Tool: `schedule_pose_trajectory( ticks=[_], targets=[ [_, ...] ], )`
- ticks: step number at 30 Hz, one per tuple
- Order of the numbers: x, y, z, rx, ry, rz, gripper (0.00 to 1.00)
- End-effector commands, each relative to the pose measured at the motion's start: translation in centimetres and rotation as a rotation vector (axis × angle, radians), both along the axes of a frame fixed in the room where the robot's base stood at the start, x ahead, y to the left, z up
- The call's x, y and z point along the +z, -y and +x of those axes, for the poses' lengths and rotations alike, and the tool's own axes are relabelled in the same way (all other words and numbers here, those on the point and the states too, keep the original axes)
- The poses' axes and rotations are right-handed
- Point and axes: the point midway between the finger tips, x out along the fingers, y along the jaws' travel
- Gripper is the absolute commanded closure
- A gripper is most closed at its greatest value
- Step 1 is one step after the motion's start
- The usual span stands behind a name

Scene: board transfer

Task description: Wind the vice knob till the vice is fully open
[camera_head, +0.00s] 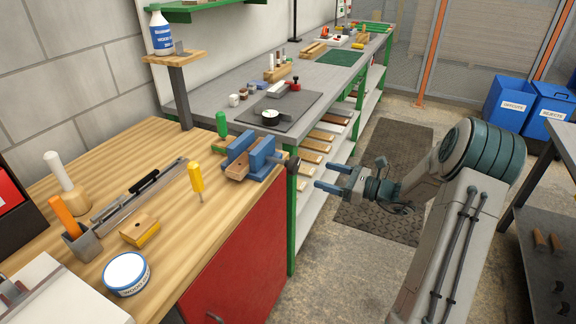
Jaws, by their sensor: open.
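The blue vice (263,160) is at the right edge of the wooden workbench, with wood facings on its jaws. How wide its jaws stand apart is hard to tell from here. Its dark round knob (294,165) sticks out on the right side, past the bench edge. My gripper (321,177) is to the right of the knob with its two blue fingers pointing left at it. The fingers are open and empty, and a small gap shows between them and the knob.
On the wooden bench (90,160) near the vice stand a yellow-handled screwdriver (196,178) and a green-handled tool (221,122). A red cabinet front (240,262) is below. A grey bench (210,98) runs behind. Open floor (325,260) lies under my arm.

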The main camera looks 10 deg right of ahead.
Motion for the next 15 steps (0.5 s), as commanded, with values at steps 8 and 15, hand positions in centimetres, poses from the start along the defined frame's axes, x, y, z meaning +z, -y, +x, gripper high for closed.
schedule_pose_trajectory(
  ticks=[8, 15],
  targets=[
    [0.1, -4.6, 3.1, 0.009, 0.0, -0.001, 0.25],
    [0.1, -8.5, 5.8, 0.008, 0.001, -0.003, 0.25]
  ],
)
